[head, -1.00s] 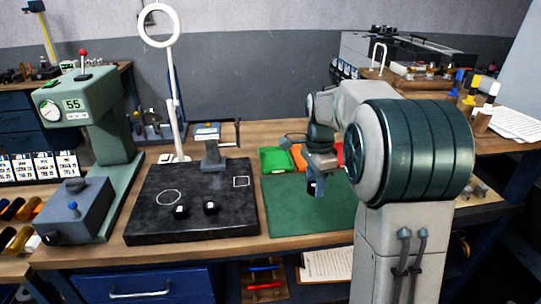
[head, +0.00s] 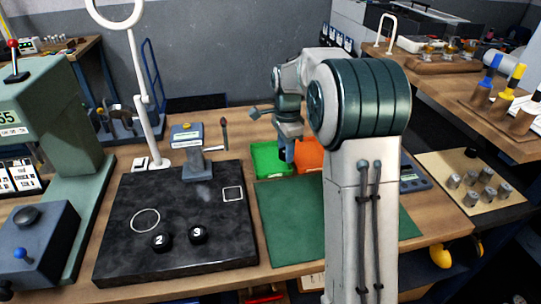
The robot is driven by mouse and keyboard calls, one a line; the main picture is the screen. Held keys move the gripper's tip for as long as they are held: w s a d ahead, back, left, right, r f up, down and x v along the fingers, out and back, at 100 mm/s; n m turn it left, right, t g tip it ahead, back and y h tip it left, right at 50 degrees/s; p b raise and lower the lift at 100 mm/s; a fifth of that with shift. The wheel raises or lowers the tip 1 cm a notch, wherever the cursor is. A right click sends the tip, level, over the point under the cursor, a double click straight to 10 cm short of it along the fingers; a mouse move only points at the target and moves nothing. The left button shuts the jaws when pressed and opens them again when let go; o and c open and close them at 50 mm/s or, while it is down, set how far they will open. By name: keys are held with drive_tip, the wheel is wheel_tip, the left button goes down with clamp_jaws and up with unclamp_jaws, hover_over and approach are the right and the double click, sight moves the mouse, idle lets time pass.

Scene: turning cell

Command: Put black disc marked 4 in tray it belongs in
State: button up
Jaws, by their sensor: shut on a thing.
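My gripper (head: 286,150) points down over the trays at the back of the bench. It is shut on a small black disc (head: 283,156), whose mark I cannot read from here. The disc is in front of the seam between the green tray (head: 262,165) and the orange tray (head: 311,164); I cannot tell its exact height.
Black discs marked 2 (head: 161,241) and 3 (head: 197,234) lie on a dark plate (head: 125,255). A green mat (head: 285,215) lies bare before the trays. A white ring lamp (head: 147,115) and a green press (head: 65,150) stand left. A board (head: 460,163) with metal pegs is right.

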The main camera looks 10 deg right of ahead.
drive_tip(key=p, duration=0.1)
hover_over(272, 167)
wheel_tip(272, 167, down, 4)
drive_tip(key=shift+w, duration=0.15)
drive_tip(key=shift+f+p, duration=0.6)
drive_tip(key=shift+f, duration=1.35)
drive_tip(key=shift+f, duration=0.15)
drive_tip(key=o, duration=1.2)
